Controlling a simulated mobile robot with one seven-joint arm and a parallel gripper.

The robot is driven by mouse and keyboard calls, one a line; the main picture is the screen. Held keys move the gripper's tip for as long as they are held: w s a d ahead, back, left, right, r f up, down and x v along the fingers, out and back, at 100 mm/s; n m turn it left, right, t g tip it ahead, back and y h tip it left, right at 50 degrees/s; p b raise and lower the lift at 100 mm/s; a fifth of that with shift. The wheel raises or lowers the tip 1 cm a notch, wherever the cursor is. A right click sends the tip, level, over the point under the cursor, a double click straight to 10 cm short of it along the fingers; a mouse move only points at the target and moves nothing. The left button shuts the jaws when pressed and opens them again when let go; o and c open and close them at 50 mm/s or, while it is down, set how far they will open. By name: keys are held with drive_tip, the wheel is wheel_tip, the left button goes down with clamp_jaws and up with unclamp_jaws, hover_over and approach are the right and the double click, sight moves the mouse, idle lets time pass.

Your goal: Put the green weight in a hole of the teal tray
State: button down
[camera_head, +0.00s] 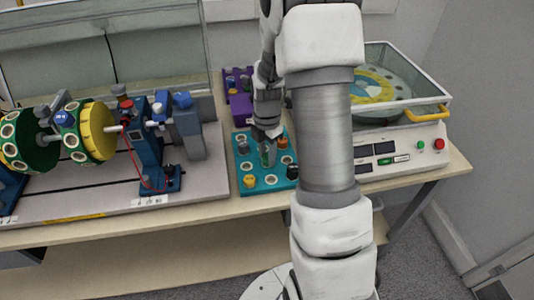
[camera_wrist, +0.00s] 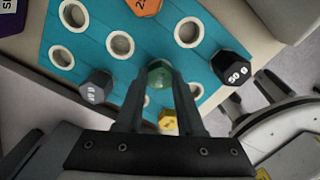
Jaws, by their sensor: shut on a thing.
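My gripper (camera_head: 267,138) is over the middle of the teal tray (camera_head: 272,189), pointing down. It is shut on the green weight (camera_head: 267,156), which also shows between the fingertips in the wrist view (camera_wrist: 160,73). The tray in the wrist view (camera_wrist: 92,44) has several white-rimmed round holes, some empty, such as an upper one (camera_wrist: 121,44) and one at upper right (camera_wrist: 189,32). The fingers hide part of the tray. I cannot tell how far the green weight is above the tray.
Around the green weight stand a black weight (camera_wrist: 235,68), a dark weight (camera_wrist: 95,86), a yellow weight (camera_wrist: 167,121) and an orange weight (camera_wrist: 145,5). A purple tray (camera_head: 240,105) lies behind. A rotor rig (camera_head: 95,130) stands left, a glass-covered machine (camera_head: 400,140) right.

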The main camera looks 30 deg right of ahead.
drive_tip(key=shift+f, duration=0.15)
drive_tip(key=shift+c, duration=2.2)
unclamp_jaws()
wheel_tip(320, 180, up, 18)
drive_tip(key=p, duration=0.2)
drive_tip(key=shift+f+p, duration=0.25)
drive_tip(key=shift+p, duration=0.05)
